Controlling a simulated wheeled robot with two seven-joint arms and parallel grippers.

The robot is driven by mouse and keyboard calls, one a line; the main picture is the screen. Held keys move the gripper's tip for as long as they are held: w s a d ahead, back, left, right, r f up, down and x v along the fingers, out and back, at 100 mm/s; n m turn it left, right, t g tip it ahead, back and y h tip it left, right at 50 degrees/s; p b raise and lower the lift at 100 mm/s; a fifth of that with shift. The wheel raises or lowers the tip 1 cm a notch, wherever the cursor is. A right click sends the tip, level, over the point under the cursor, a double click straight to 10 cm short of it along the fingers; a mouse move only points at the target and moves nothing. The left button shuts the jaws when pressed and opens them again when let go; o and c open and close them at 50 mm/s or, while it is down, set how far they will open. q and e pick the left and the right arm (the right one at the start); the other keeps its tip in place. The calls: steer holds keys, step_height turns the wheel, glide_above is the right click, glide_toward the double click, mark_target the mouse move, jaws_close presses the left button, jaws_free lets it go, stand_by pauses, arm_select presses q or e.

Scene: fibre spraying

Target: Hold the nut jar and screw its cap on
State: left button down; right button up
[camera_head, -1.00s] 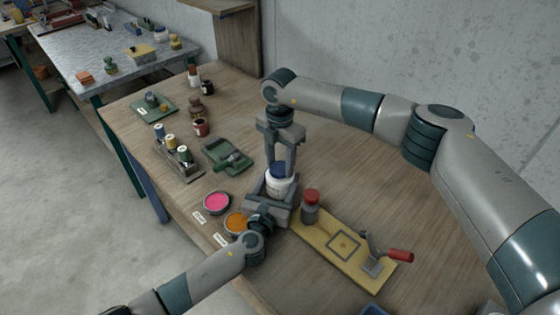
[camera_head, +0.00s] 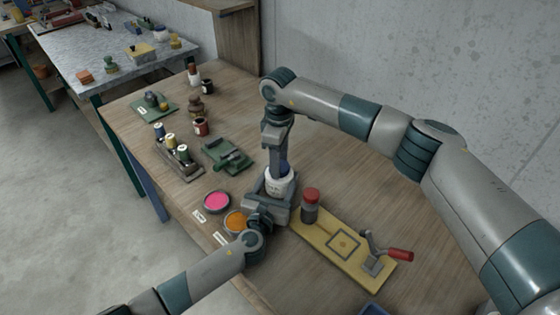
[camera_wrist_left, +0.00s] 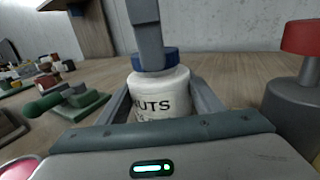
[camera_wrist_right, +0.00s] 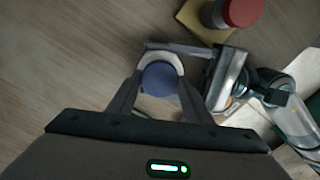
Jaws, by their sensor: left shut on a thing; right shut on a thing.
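The nut jar (camera_head: 279,184) is white with "NUTS" lettering and stands upright on the table; its label shows in the left wrist view (camera_wrist_left: 160,98). My left gripper (camera_head: 272,190) is shut around the jar's body from the near side. The blue cap (camera_wrist_left: 156,60) sits on the jar's mouth, and it also shows from above in the right wrist view (camera_wrist_right: 160,78). My right gripper (camera_wrist_right: 158,84) points down from above and is shut on the cap. In the head view my right gripper partly hides the cap. How far the cap is threaded I cannot tell.
Pink (camera_head: 217,201) and orange (camera_head: 236,221) dishes are close left. A green tool (camera_head: 228,156) and a spool rack (camera_head: 178,157) stand farther left.

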steer(key=shift+s+a+m, duration=0.1)
steer(key=shift+a+m, duration=0.25)
steer(key=shift+m, duration=0.35)
steer(key=shift+d+m, duration=0.25)
steer(key=shift+m, duration=0.35)
steer(key=o, duration=1)
steer(key=shift+d, duration=0.1)
steer(key=shift+r, duration=0.1)
steer(key=shift+d+r, duration=0.1)
steer(key=shift+r, duration=2.05)
